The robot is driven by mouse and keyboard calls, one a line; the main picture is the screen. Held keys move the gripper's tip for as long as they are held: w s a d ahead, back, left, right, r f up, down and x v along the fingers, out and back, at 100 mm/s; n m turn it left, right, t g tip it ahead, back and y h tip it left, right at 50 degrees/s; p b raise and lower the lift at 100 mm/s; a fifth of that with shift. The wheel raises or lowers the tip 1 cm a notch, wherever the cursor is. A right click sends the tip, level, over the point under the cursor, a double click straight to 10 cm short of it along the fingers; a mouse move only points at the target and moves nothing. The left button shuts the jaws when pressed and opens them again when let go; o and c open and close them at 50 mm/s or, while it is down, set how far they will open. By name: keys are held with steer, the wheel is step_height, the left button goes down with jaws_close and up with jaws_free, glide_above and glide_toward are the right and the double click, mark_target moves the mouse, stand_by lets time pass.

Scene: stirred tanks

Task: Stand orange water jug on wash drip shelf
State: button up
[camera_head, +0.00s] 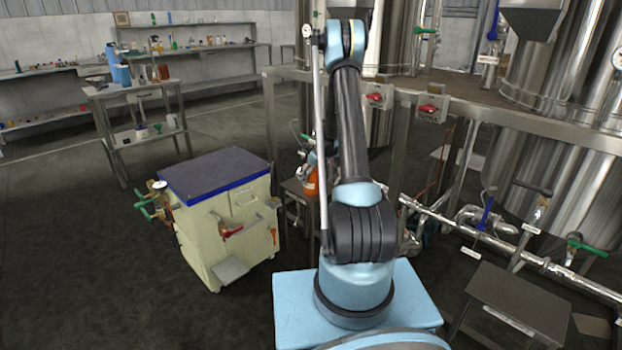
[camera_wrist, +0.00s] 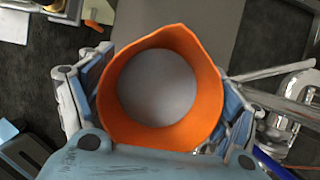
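The orange water jug (camera_wrist: 205,105) fills the middle of the wrist view, seen from above into its open, pale interior. My gripper (camera_wrist: 160,92) has one blue-grey finger against each side of the jug, so it appears shut on it. In the head view the orange jug (camera_head: 311,183) shows as a small patch just left of my arm, upright as far as I can see. My gripper (camera_head: 309,160) there is mostly hidden behind the arm. A small dark-topped stand (camera_head: 293,188) is below and beside the jug. I cannot tell whether they touch, or which surface is the wash drip shelf.
A cream cabinet (camera_head: 210,225) with a dark top stands left of my arm. A steel frame with red valves (camera_head: 430,108) and tanks (camera_head: 570,75) is behind and right. Pipes (camera_head: 480,235) and a low labelled table (camera_head: 515,300) are at right. Floor at left is clear.

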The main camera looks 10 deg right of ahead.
steer(key=shift+r, duration=0.15)
steer(key=v, duration=1.2)
steer(key=s+a+r+n, duration=0.1)
steer(key=s+r+n, duration=0.4)
steer(key=s, duration=0.3)
steer(key=s+a+r+n+h, duration=0.1)
steer(key=s+r+n, duration=0.35)
steer(key=s, duration=0.45)
steer(key=s+a+r+n, duration=0.1)
steer(key=s+r+n, duration=0.4)
steer(key=s, duration=0.3)
steer(key=s+f+n, duration=0.2)
steer(key=s+n, duration=0.5)
steer(key=s, duration=0.6)
steer(key=s+f+n+g+h, duration=0.1)
steer(key=s+f+n, duration=0.2)
steer(key=s+n, duration=0.4)
steer(key=s, duration=0.6)
steer(key=shift+s+f+h, duration=0.2)
steer(key=shift+s+h, duration=0.1)
steer(key=shift+s, duration=0.1)
steer(key=shift+n, duration=0.25)
